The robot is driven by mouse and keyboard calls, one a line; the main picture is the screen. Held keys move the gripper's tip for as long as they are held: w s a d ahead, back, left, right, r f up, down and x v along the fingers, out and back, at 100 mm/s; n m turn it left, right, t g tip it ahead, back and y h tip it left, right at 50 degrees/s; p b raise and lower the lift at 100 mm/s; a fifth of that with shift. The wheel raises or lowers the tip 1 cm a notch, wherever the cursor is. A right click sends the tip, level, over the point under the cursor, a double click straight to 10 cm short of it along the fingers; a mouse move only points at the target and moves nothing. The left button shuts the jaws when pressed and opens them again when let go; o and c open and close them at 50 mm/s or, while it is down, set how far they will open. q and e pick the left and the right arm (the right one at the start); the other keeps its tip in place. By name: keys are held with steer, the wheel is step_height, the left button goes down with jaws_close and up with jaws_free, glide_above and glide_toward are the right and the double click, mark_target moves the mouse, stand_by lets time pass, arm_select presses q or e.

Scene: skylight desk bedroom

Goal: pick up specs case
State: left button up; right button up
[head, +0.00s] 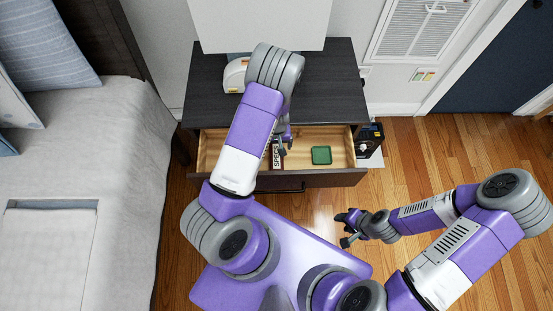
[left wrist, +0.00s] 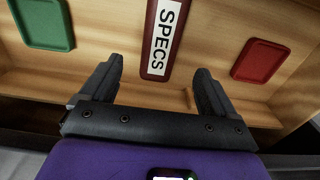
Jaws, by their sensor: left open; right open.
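The specs case (left wrist: 165,38) is a dark red, long box with a white label reading SPECS. It lies in the open drawer (head: 340,147), and in the head view the case (head: 275,158) is partly hidden by my left arm. My left gripper (left wrist: 155,85) is open over the drawer, and the case shows between and beyond its two fingers, with nothing held. In the head view the left gripper (head: 285,143) is mostly hidden behind its own arm. My right gripper (head: 346,228) is open and empty, away from the drawer at the lower right.
A green tray (head: 321,155) lies in the drawer on one side of the case; a red tray (left wrist: 260,60) lies on the other. The drawer walls stand close around. A bed (head: 100,160) is to the left. Wooden floor (head: 420,155) is clear at the right.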

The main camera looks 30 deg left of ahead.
mark_target(276, 153)
arm_select(q)
step_height(276, 153, down, 7)
steer(key=shift+b, duration=1.15)
steer(key=shift+r, duration=0.15)
steer(key=c, duration=1.2)
